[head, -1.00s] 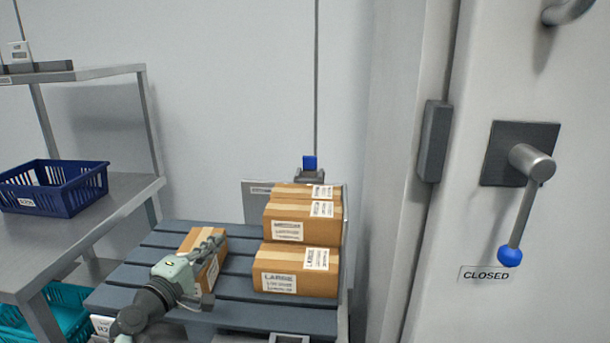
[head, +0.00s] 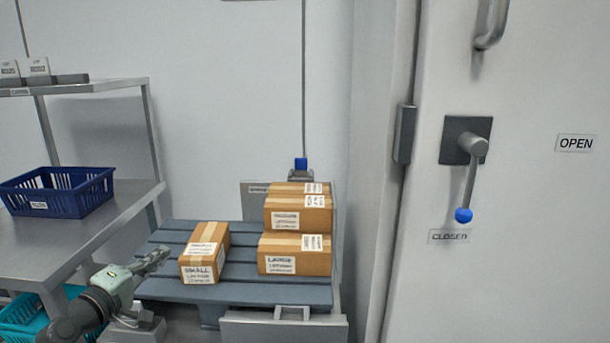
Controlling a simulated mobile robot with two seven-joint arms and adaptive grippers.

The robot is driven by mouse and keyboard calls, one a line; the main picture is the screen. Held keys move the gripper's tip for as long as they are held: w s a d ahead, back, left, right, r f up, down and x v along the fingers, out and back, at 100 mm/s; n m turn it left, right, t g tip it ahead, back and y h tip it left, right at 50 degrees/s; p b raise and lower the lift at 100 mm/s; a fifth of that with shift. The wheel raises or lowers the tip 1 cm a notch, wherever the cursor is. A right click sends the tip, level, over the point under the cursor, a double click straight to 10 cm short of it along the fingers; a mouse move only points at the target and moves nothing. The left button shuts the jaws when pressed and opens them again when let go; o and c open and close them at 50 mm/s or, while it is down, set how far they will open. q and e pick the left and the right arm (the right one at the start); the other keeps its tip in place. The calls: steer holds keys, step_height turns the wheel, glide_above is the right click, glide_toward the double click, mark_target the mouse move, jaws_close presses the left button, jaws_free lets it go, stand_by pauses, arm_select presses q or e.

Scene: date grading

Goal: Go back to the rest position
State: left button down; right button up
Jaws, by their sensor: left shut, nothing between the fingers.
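My left gripper (head: 156,258) comes in from the lower left of the head view. Its fingers are shut with nothing between them. They are just left of a cardboard box labelled SMALL (head: 205,252), apart from it as far as I can tell. That box lies on the left part of a blue-grey slatted pallet (head: 240,291). My right gripper is not in view.
More boxes (head: 295,254) are stacked on the pallet's right side, the front one labelled LARGE. A steel table (head: 105,215) with a blue basket (head: 62,200) stands at left; a teal crate (head: 22,315) is below. A door lever (head: 468,185) at right points down by CLOSED.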

arm_select(q)
steer(key=a+r+m, duration=0.3)
steer(key=a+r, duration=0.1)
steer(key=a, duration=0.4)
steer(key=s+f+m+g+y, duration=0.1)
steer(key=s+f+m+g, duration=0.15)
steer(key=s+f, duration=0.4)
steer(key=s+d+f+m+g+y, duration=0.1)
steer(key=s+f+m+g+y, duration=0.15)
steer(key=f, duration=0.75)
steer(key=s+f+m+g+y, duration=0.1)
steer(key=s+f+m+g, duration=0.15)
steer(key=s+f, duration=0.45)
steer(key=s+a+f+m+g+y, duration=0.2)
steer(key=s+a+f+m+g, duration=0.1)
steer(key=s+f, duration=0.4)
steer(key=s+a+f+m+g+y, duration=0.25)
steer(key=s+f, duration=0.25)
steer(key=s, duration=0.4)
steer(key=s+d+f+n+h, duration=0.1)
steer(key=d+f, duration=0.1)
steer(key=d, duration=0.6)
steer(key=s+d+f+h, duration=0.2)
steer(key=d+f, duration=0.1)
steer(key=d, duration=0.6)
steer(key=shift+s+n, duration=0.15)
steer(key=shift+n, duration=0.25)
